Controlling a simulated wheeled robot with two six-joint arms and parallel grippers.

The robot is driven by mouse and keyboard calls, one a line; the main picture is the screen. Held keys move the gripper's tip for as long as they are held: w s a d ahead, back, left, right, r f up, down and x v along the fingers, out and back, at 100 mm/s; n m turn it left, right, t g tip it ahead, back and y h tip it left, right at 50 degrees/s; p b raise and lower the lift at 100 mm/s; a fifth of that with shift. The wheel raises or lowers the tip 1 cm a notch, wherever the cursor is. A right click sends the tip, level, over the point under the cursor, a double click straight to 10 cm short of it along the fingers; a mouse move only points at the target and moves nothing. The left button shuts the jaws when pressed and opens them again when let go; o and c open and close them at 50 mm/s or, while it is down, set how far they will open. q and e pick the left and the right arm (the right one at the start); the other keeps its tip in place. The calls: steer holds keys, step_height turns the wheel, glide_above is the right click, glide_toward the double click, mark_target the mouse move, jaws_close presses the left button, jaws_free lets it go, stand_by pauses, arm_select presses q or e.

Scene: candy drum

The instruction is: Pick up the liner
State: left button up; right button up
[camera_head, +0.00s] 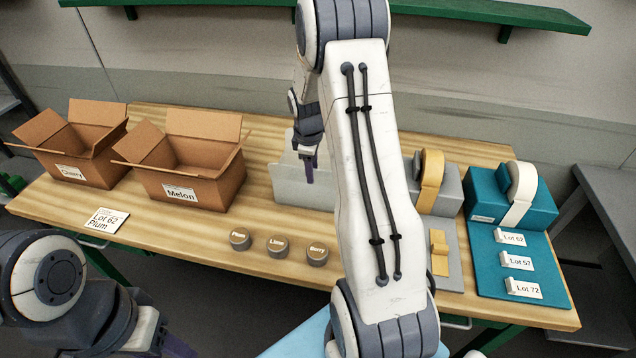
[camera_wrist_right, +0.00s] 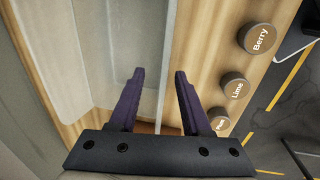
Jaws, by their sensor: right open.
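The liner (camera_head: 290,187) looks like a pale, translucent grey sheet or shallow tray on the wooden table, right of the Melon box; my right arm hides its right part. It also fills the left of the right wrist view (camera_wrist_right: 95,60). My right gripper (camera_head: 309,172) is open above the liner, pointing down. In the right wrist view its two purple fingers (camera_wrist_right: 160,73) stand apart on either side of the liner's edge; whether they touch it I cannot tell. My left gripper is at the bottom left, with only part of a purple finger (camera_head: 178,348) showing.
Open cardboard boxes, Cherry (camera_head: 72,170) and Melon (camera_head: 180,192), stand at the left. Round Plum (camera_head: 240,239), Lime (camera_head: 277,248) and Berry (camera_head: 317,253) pucks line the front. Tape dispensers (camera_head: 535,200) and lot labels (camera_head: 517,261) are at the right.

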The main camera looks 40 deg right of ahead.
mark_target(314, 185)
step_height(314, 185, down, 4)
steer(key=shift+d+p, duration=0.15)
steer(key=shift+p, duration=0.95)
steer(key=shift+d+f, duration=0.1)
steer(key=shift+f, duration=0.55)
jaws_close()
